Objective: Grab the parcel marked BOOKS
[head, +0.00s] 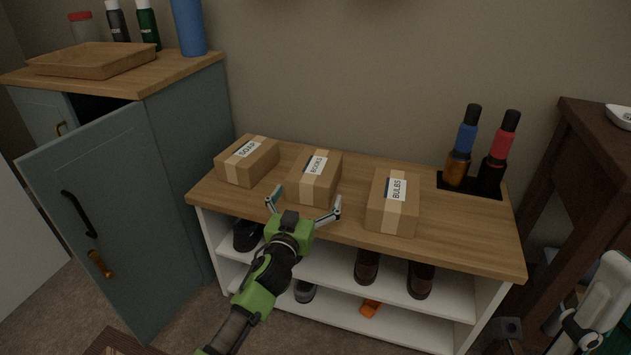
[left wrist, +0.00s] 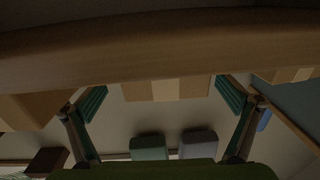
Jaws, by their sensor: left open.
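The parcel marked BOOKS (head: 314,182) is a brown box with a pale tape strip and a white label. It sits between two similar parcels on the wooden bench top, SOAP (head: 247,162) to its left and BULBS (head: 393,205) to its right. My left gripper (head: 305,203) is open and empty at the bench's front edge, its fingers spread in front of the BOOKS parcel. In the left wrist view a taped box face (left wrist: 166,90) shows between the open fingers (left wrist: 162,101). My right gripper is not in view.
The bench top (head: 460,238) has clear wood right of BULBS. Two bottles (head: 459,155) stand on a dark mat at its back right. A teal cabinet (head: 107,190) with an open door is at left, a dark table (head: 560,150) at right.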

